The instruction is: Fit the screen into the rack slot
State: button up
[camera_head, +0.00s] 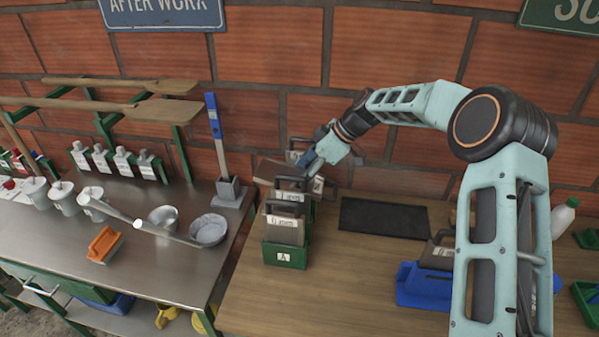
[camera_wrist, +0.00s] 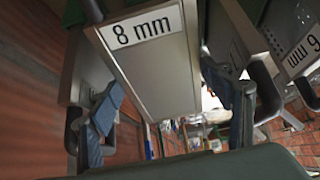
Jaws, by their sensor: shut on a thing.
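My gripper (camera_head: 312,160) is above the back of a green rack (camera_head: 285,257) marked A, near the brick wall. In the wrist view, a grey screen labelled 8 mm (camera_wrist: 155,65) lies between my two fingers (camera_wrist: 172,118). My gripper is shut on it, though the exact contact is hard to see. In the head view, screens with dark handles stand upright in the rack, the front one (camera_head: 284,230) with a white label. Another labelled screen (camera_wrist: 298,55) shows at the right of the wrist view. The slot's inside is hidden.
A black mat (camera_head: 384,218) lies right of the rack. A blue holder (camera_head: 422,286) with another screen (camera_head: 437,256) stands further right. The wooden table's front is clear.

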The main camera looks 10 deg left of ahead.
jog(key=shift+r, duration=0.1)
jog(key=shift+f+b, duration=0.4)
jog(key=shift+b, duration=0.1)
jog(key=shift+f+b, duration=0.25)
jog(key=shift+b, duration=0.05)
jog(key=o, duration=1.2)
jog(key=shift+r, duration=0.15)
jog(key=shift+r+p, duration=0.6)
jog(key=shift+p, duration=0.3)
jog(key=b+v, duration=0.2)
jog(key=v, duration=0.9)
jog(key=shift+s+d+r, duration=0.1)
jog(key=shift+d+r, duration=0.15)
jog(key=shift+r, duration=0.05)
